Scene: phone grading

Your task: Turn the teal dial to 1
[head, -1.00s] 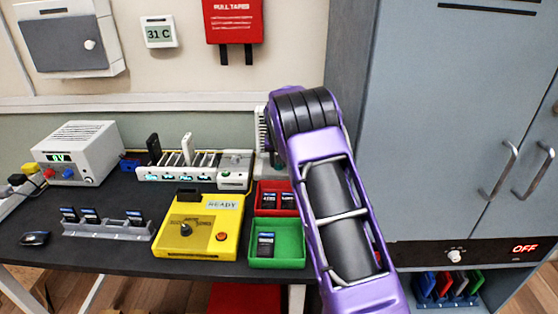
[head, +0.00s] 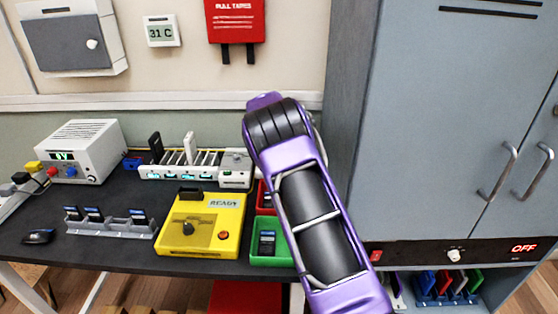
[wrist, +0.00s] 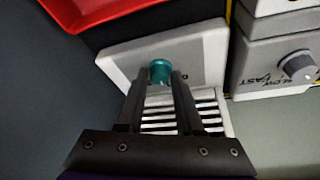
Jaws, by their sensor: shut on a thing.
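The teal dial (wrist: 160,71) sits on the pale face of a small vented box (wrist: 116,66) in the wrist view. A printed mark beside the dial is partly hidden by a finger, so I cannot read the setting. My gripper (wrist: 159,80) has its two dark fingers on either side of the dial and is shut on it. In the head view, my purple arm hides the gripper, the dial and the box.
A grey SLOW/FAST knob (wrist: 298,66) is on the neighbouring unit. A red tray (wrist: 105,10) lies close by. In the head view, a yellow tester (head: 203,240), a green tray (head: 262,256) and a charging rack (head: 165,172) crowd the desk left of my arm.

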